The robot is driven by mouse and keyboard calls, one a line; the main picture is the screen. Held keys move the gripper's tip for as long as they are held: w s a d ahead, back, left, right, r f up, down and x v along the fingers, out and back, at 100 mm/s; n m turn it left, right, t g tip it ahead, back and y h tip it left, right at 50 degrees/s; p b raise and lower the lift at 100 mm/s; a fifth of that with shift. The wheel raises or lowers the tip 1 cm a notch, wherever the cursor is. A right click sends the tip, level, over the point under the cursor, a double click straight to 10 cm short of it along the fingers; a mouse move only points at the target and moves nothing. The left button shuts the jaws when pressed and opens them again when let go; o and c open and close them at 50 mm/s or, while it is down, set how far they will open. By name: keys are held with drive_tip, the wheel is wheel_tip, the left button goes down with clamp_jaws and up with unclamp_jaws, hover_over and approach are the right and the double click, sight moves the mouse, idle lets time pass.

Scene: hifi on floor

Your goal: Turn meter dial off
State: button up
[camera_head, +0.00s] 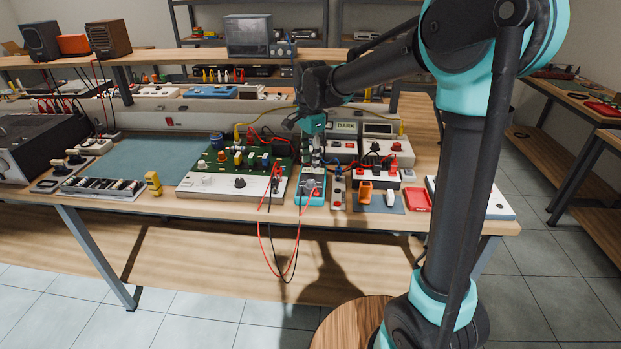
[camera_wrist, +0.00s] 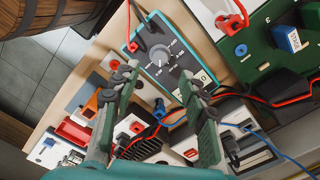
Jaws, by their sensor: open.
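The teal meter (camera_head: 300,199) lies near the front edge of the bench, and it also shows in the wrist view (camera_wrist: 183,58). Its grey round dial (camera_wrist: 159,57) sits on a dark face with white markings around it; the pointer's exact setting is too small to tell. My gripper (camera_head: 315,158) is above the back part of the meter. In the wrist view my gripper (camera_wrist: 158,72) has its two fingers spread apart with nothing between them, and the dial appears just beyond the tips. I cannot tell any contact with the meter.
A red lead (camera_head: 261,240) and a black lead hang over the bench edge by the meter. A green circuit board (camera_head: 215,160) stands left. An orange holder (camera_head: 365,193) and a red tray (camera_head: 417,200) lie right. The teal mat (camera_head: 150,157) has free room.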

sight(310, 181)
wheel_tip(310, 181, down, 7)
drive_tip(key=shift+r, duration=0.1)
drive_tip(key=shift+c, duration=0.4)
clamp_jaws()
